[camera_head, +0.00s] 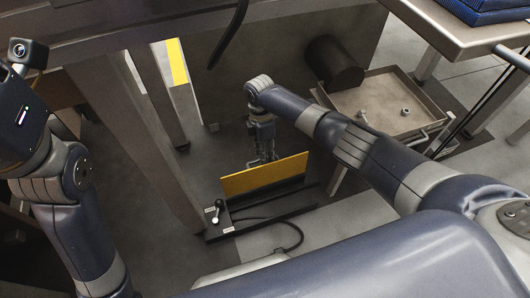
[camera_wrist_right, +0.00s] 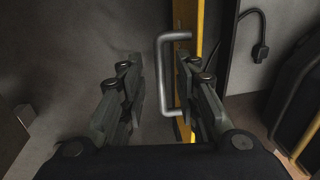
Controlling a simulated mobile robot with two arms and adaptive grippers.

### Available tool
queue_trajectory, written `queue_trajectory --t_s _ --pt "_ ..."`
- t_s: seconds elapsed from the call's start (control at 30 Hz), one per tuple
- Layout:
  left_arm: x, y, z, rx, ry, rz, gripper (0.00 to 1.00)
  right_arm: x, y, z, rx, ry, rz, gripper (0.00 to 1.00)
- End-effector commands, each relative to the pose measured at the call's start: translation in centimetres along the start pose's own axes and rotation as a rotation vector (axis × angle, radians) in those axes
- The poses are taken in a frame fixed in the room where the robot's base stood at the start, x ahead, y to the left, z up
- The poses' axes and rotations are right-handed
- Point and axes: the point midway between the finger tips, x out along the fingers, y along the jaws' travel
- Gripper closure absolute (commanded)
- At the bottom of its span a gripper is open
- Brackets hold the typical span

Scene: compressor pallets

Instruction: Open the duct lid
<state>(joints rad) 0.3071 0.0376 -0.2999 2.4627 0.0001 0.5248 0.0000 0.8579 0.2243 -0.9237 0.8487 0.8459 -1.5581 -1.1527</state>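The duct lid (camera_head: 265,178) is a yellow panel standing upright low on the floor in the head view. In the right wrist view the yellow lid (camera_wrist_right: 186,18) shows nearly edge-on, with a grey metal U-shaped handle (camera_wrist_right: 162,75) on its left side. My right gripper (camera_head: 263,157) is right by the lid on its far side. In the right wrist view its fingers (camera_wrist_right: 160,72) are apart, with the handle's bar between them, closer to the right finger. No grip on it shows. My left arm is at the left edge; its fingers do not show.
A dark base plate with a small lever (camera_head: 217,212) lies by the lid, with a black cable (camera_head: 290,226) beside it. A metal tray (camera_head: 385,108) stands at the right. Grey posts (camera_head: 165,150) rise at the left. A table (camera_head: 455,35) is at the upper right.

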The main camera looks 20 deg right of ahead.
Motion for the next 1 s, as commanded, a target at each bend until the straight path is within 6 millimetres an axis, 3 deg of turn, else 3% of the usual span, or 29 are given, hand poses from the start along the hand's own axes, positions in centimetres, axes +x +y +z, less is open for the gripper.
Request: queue_trajectory --t_s 0.5,0.7,1.0 --pt "0.0 0.0 0.0 0.000 -0.001 0.000 0.60 -9.8 0.1 0.0 0.000 0.001 0.002 0.70" --pt "0.0 0.0 0.0 0.000 -0.001 0.000 0.60 -11.2 0.0 0.0 0.000 -0.001 0.000 0.70" --pt "0.0 0.0 0.0 0.000 -0.001 0.000 0.60 -11.3 0.0 0.0 0.000 -0.001 -0.001 0.70"
